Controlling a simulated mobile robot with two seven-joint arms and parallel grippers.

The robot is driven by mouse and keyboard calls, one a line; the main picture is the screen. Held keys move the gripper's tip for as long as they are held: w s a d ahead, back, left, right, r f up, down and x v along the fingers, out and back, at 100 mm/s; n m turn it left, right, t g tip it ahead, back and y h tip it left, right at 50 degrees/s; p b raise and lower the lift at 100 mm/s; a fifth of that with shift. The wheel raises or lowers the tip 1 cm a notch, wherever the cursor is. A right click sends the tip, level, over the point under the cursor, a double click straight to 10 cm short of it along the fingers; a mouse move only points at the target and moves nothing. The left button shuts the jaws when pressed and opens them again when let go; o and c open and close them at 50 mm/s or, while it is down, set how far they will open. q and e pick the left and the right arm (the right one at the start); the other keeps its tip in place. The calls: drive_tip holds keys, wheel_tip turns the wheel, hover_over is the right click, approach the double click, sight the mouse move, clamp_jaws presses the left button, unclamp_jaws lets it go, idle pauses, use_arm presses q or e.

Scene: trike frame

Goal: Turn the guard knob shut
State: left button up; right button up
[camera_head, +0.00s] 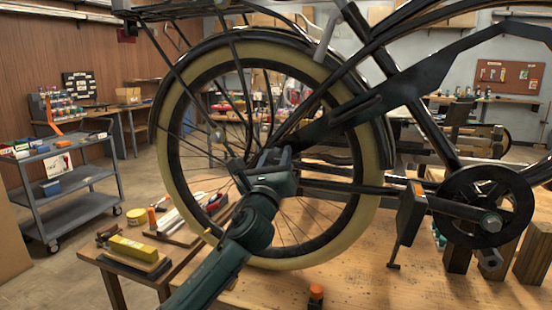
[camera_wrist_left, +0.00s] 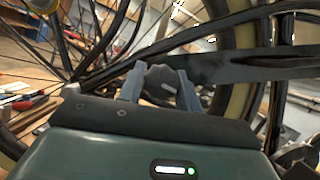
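The guard knob (camera_wrist_left: 162,82) is a dark grey round knob with a light mark, seen in the left wrist view in front of the dark frame bars. My left gripper (camera_wrist_left: 160,84) has one blue-grey finger on each side of it, with no clear gap showing, so it looks shut on the knob. In the head view my left gripper (camera_head: 272,160) reaches up from the bottom to the wheel's hub area and hides the knob there. The dark guard bar (camera_head: 400,89) slants up to the right across the wheel (camera_head: 367,215). My right gripper is not in view.
The frame stands over a wooden bench (camera_head: 350,285). The crank disc (camera_head: 487,207) and a dark pedal (camera_head: 408,214) are at the right. A yellow block (camera_head: 133,248) lies at the left, near a grey cart (camera_head: 65,185). A small orange-topped item (camera_head: 316,294) is at the front.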

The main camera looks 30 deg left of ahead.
use_arm(q)
drive_tip(key=c, duration=0.5)
